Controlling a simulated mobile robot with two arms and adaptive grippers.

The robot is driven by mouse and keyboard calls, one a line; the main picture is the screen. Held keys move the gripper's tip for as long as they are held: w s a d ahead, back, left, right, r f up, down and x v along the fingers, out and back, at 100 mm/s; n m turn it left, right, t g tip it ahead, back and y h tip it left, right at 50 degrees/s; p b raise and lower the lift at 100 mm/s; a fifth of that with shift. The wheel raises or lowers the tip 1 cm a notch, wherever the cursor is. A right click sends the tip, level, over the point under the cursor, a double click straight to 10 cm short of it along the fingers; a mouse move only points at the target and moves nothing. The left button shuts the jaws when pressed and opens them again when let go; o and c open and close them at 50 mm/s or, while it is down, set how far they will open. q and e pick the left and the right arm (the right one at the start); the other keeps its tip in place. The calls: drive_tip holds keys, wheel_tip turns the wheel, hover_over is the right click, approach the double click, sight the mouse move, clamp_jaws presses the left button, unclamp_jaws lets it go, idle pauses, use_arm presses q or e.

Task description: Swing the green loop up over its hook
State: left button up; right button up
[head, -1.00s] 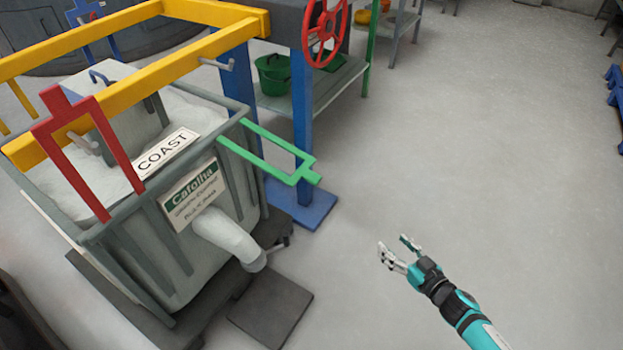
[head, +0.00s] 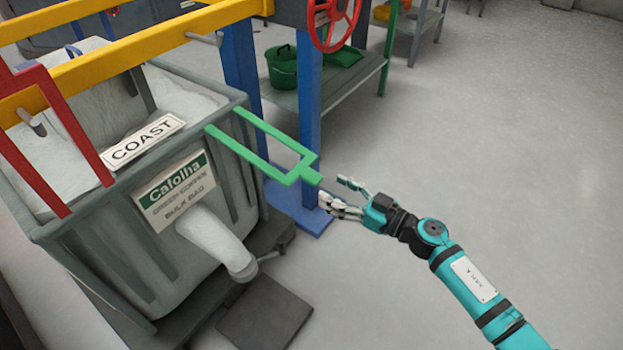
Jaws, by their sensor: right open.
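The green loop (head: 281,177) is a flat rectangular frame with a short tab at its outer end. It sticks out to the right from the top edge of the grey bin (head: 242,101), low and roughly level. A grey peg-like hook (head: 205,39) juts from the yellow beam above it; the loop is below and clear of it. My right gripper (head: 335,193) is open and empty, its fingers pointing left, just to the right of the loop's tab. A small gap seems to separate them. My left gripper is out of view.
A red loop (head: 50,130) stands upright at the yellow beam (head: 110,72) on the left. A blue post (head: 310,100) rises behind the green loop, with a red handwheel (head: 334,22) above. A spout (head: 215,243) hangs below. The floor at right is clear.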

sight(312, 179)
drive_tip(key=b+x, duration=0.1)
drive_tip(key=x, duration=0.5)
drive_tip(key=shift+w, duration=0.1)
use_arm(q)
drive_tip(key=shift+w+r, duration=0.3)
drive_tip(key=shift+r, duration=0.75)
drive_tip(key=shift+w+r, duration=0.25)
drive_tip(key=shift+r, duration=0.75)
use_arm(e)
drive_tip(key=shift+w+a, duration=0.3)
drive_tip(key=shift+a, duration=0.2)
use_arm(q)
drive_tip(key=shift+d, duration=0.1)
use_arm(e)
clamp_jaws()
